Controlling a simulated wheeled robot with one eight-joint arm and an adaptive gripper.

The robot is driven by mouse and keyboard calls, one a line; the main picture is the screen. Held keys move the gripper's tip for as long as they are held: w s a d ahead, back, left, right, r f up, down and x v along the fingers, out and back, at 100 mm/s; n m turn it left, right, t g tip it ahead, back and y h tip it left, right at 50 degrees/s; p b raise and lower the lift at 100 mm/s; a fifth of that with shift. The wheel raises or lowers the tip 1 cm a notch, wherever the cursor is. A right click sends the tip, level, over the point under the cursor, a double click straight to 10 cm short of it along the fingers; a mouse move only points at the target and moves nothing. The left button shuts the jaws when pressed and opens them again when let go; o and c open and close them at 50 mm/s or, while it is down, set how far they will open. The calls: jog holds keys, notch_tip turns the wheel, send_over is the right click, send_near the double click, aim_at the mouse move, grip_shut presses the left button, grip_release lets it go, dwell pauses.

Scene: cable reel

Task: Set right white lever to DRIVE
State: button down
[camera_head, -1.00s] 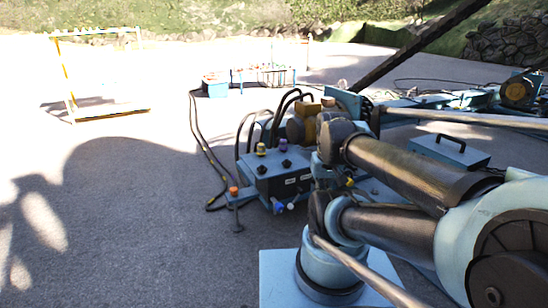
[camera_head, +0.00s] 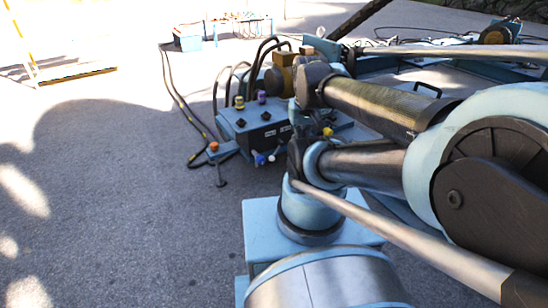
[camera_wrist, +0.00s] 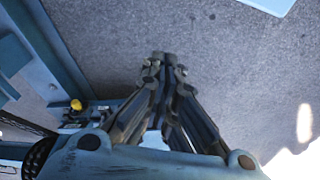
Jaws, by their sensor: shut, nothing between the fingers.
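The control box (camera_head: 246,121) is pale blue with a dark front panel and stands left of my arm in the head view. Near its lower front edge are a small blue-tipped lever (camera_head: 259,159) and a small white one (camera_head: 272,157). Their settings and lettering are too small to read, and other levers may be hidden by my arm. In the wrist view my gripper (camera_wrist: 163,57) is shut and empty, with its fingertips over bare asphalt. A yellow knob (camera_wrist: 76,104) lies left of the gripper there, apart from it. My fingers cannot be made out in the head view.
Black hoses loop behind the box and run along the ground at its left. An orange knob (camera_head: 213,146) sits on the box's left bracket. Open asphalt lies at left.

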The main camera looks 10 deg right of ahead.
aim_at(276, 152)
jog(key=w+r+n, duration=0.3)
jog(key=w, duration=0.5)
jog(key=w+r+n, duration=0.2)
jog(key=w+n, duration=0.1)
jog(key=w, duration=0.5)
jog(key=w+a+f+n, duration=0.1)
jog(key=w+f+n, duration=0.2)
jog(key=w, duration=0.6)
jog(key=w+a+f+n, duration=0.1)
jog(key=w+f+n, duration=0.25)
jog(key=w, duration=0.55)
jog(key=w+f+n, duration=0.6)
jog(key=w+f, duration=0.7)
jog(key=w+a+f+n, duration=0.1)
jog(key=w+f+n, duration=0.1)
jog(key=f, duration=0.8)
jog(key=w+a+f+n+g, duration=0.1)
jog(key=w+f+n, duration=0.2)
jog(key=f, duration=0.8)
jog(key=shift+w+f+y, duration=0.2)
jog(key=shift+w+y, duration=0.2)
jog(key=shift+w, duration=0.3)
notch_tip(276, 152, down, 10)
jog(key=w, duration=0.1)
jog(key=shift+a, duration=0.25)
